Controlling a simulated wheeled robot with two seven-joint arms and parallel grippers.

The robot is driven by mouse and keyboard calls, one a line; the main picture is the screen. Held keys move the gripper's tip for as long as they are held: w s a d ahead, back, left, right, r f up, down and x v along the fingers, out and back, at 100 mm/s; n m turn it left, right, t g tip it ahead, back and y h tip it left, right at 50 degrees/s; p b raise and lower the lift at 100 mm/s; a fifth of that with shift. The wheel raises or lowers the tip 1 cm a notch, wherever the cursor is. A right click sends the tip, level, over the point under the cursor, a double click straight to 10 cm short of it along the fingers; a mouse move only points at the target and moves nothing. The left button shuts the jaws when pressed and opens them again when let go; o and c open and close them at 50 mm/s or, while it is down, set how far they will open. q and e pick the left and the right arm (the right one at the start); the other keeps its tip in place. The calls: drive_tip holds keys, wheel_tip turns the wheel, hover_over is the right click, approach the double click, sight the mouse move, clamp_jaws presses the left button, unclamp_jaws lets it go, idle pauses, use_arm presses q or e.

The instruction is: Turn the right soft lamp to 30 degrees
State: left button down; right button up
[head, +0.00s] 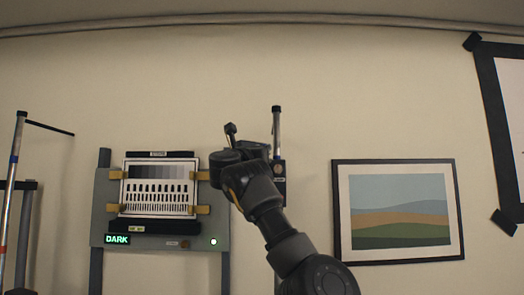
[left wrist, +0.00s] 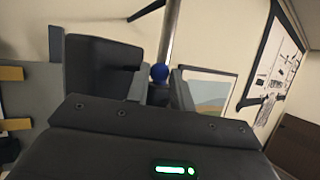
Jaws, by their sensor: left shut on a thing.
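The right lamp stand's silver pole (head: 277,123) rises with a black cap right of the test panel in the head view. My left gripper (head: 262,152) is in front of this pole and hides its middle. In the left wrist view the pole (left wrist: 170,38) runs up between the fingers of my left gripper (left wrist: 158,85). A round blue knob (left wrist: 159,73) sits between the fingers, which are shut on it. A dark bar (left wrist: 147,11) slants beside the pole. The lamp's angle cannot be read. My right gripper is not in view.
The grey panel (head: 104,200) carries a test chart (head: 158,172), yellow clips and a green "DARK" display (head: 117,239). A left stand (head: 17,150) has a thin black arm. A framed landscape (head: 398,210) hangs right of my arm. The wall between is clear.

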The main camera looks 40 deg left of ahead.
use_arm(q)
drive_tip(key=shift+s+a+r, duration=0.1)
drive_tip(key=shift+s+r, duration=0.05)
drive_tip(key=shift+r, duration=0.05)
idle(0.4)
drive_tip(key=c, duration=1.4)
unclamp_jaws()
drive_tip(key=shift+o, duration=1)
drive_tip(key=shift+s+a+f, duration=0.1)
drive_tip(key=shift+a, duration=0.1)
drive_tip(key=shift+d+f, duration=0.1)
drive_tip(key=shift+d, duration=0.05)
drive_tip(key=b+v, duration=0.7)
drive_tip(key=v, duration=0.3)
drive_tip(key=shift+s, duration=0.3)
drive_tip(key=shift+f, duration=0.1)
